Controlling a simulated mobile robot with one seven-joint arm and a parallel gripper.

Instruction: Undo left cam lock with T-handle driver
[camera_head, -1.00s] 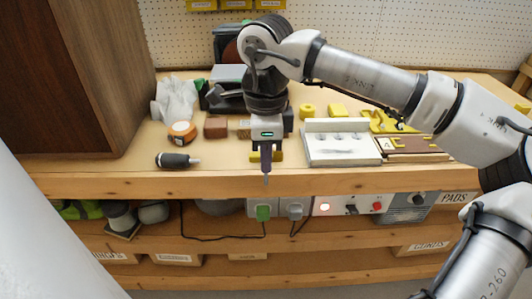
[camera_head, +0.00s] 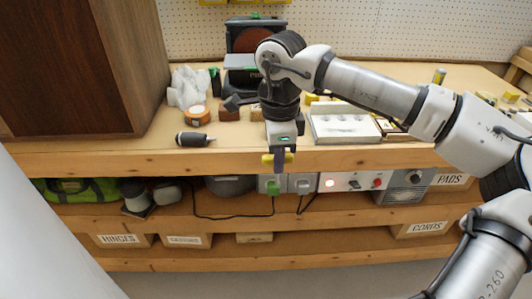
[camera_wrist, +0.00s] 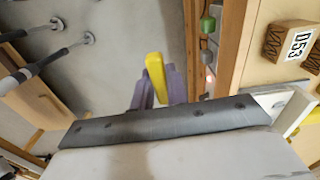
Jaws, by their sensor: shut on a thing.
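My gripper (camera_head: 279,166) has purple fingers and hangs in front of the bench's front edge. It is shut on the yellow T-handle driver (camera_head: 267,159), whose handle lies crosswise and sticks out beside the fingers. In the wrist view the yellow handle (camera_wrist: 154,72) shows between the purple fingers (camera_wrist: 155,92), above grey floor. The driver's shaft is not clearly seen now. A dark brown cabinet (camera_head: 75,70) stands at the left on the bench. I cannot make out any cam lock on its visible faces.
The wooden bench (camera_head: 90,158) holds a black-handled screwdriver (camera_head: 193,139), an orange tape roll (camera_head: 197,115), white gloves (camera_head: 188,87) and a white tray (camera_head: 343,122). The shelf below holds a control box with a lit button (camera_head: 330,183) and a green bag (camera_head: 75,188). The floor in front is clear.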

